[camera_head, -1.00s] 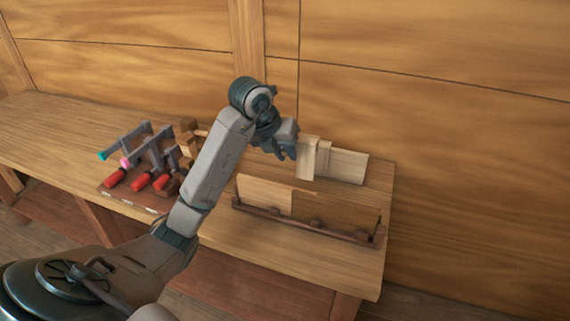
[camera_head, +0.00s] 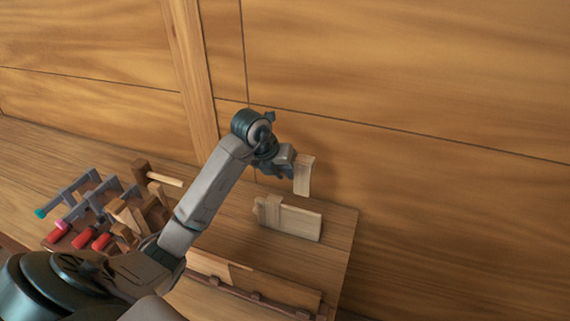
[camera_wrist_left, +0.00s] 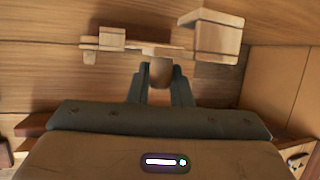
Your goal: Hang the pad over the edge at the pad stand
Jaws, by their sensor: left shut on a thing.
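The pad (camera_head: 304,176) is a pale wooden piece with a short top and a hanging leg. My left gripper (camera_head: 290,166) is shut on it and holds it above and behind the pad stand. The pad stand (camera_head: 298,221) is a low pale upright board near the back right of the bench. Another pale piece (camera_head: 271,211) sits over its left end. My right gripper is out of view.
Clamps with red handles (camera_head: 81,238) and a wooden mallet (camera_head: 158,176) lie at left on the bench (camera_head: 340,232). A brown rail with flat boards (camera_head: 250,292) runs along the front. A panelled wall (camera_head: 420,110) stands behind.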

